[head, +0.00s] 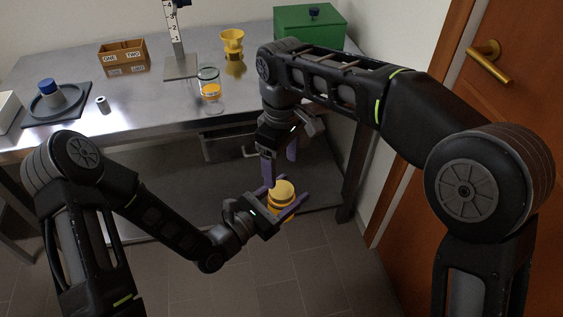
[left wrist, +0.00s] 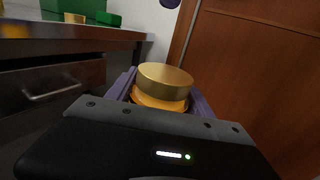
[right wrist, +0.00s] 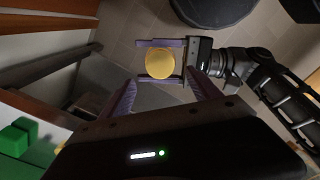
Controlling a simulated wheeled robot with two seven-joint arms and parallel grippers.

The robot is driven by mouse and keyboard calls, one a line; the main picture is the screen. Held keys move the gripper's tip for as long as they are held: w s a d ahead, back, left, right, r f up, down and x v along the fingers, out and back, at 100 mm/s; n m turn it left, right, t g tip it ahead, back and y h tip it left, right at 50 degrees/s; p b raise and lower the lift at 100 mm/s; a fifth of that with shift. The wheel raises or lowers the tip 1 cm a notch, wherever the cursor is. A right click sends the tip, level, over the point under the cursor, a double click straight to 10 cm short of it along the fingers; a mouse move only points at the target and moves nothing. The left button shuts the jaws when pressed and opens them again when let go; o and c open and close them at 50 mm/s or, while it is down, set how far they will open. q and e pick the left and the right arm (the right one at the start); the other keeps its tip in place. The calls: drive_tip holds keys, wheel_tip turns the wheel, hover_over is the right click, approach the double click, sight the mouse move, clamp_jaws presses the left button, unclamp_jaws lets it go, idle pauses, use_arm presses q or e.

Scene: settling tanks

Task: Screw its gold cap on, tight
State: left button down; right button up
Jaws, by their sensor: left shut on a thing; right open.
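A yellow-orange jar (left wrist: 160,101) with a gold cap (left wrist: 166,76) on top is held upright in front of the table. My left gripper (head: 285,200) is shut on the jar, one purple finger on each side, below the cap. The cap (head: 283,188) sits on the jar's mouth; I cannot tell how tight it is. My right gripper (head: 281,167) is open and empty, just above the cap and pointing down. In the right wrist view the cap's round top (right wrist: 160,64) lies between and beyond the open fingers, apart from them.
The metal table (head: 130,110) carries a glass jar with an orange band (head: 210,90), a yellow funnel-like cup (head: 232,45), a labelled wooden box (head: 122,53), a green box (head: 309,28) and a blue-topped item on a dark tray (head: 48,92). A wooden door (head: 505,110) stands at the right.

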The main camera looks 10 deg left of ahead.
sight(281, 189)
drive_tip(key=shift+f, duration=3.9)
drive_tip(key=shift+c, duration=0.2)
drive_tip(key=c, duration=1.5)
drive_tip(key=shift+o, duration=0.2)
drive_tip(key=o, duration=1.6)
drive_tip(key=shift+o, duration=0.2)
drive_tip(key=shift+r, duration=0.2)
wheel_tip(281, 189, up, 12)
drive_tip(key=shift+f, duration=0.15)
